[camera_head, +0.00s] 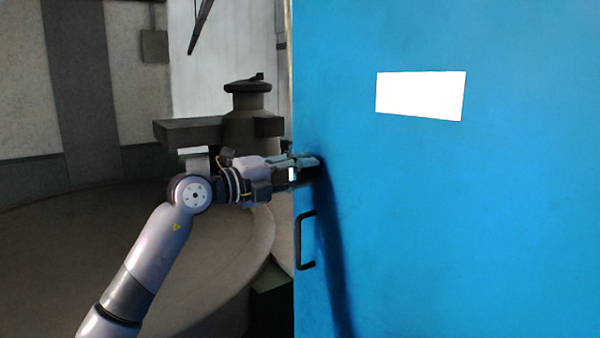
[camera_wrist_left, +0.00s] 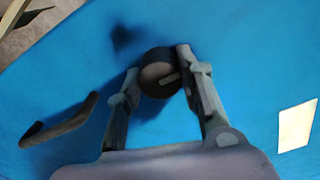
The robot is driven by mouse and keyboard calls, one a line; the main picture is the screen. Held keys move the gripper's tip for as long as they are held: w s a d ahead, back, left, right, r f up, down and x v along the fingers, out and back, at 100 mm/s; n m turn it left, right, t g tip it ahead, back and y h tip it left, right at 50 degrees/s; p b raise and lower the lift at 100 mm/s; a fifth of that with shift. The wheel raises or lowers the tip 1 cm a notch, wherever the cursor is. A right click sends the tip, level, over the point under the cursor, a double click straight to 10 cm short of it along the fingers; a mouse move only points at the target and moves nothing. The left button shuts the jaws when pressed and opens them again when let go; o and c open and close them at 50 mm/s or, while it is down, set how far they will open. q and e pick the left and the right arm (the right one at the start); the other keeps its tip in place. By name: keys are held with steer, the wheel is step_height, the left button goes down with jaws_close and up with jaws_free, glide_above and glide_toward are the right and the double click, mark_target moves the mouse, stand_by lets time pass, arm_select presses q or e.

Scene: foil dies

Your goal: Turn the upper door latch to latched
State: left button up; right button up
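The upper door latch (camera_wrist_left: 158,73) shows in the left wrist view as a round dark knob with a pale mark on its face, slightly tilted. It sits on the blue door (camera_head: 440,220), above the handle. My left gripper (camera_wrist_left: 158,60) has one finger on each side of the knob, and both fingers appear to touch its rim. In the head view my left gripper (camera_head: 312,168) reaches the door's left edge from the left, and its fingers largely hide the latch. My right gripper is in neither view.
A black bar handle (camera_head: 304,240) sticks out from the door just below my left gripper; it also shows in the left wrist view (camera_wrist_left: 60,122). A white plate (camera_head: 420,95) is on the upper door. A large round grey structure (camera_head: 130,260) stands left of the door.

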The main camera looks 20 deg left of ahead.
arm_select(q)
steer(key=o, duration=0.4)
steer(key=shift+o, duration=0.2)
steer(key=v, duration=1.2)
steer(key=shift+w+f, duration=0.1)
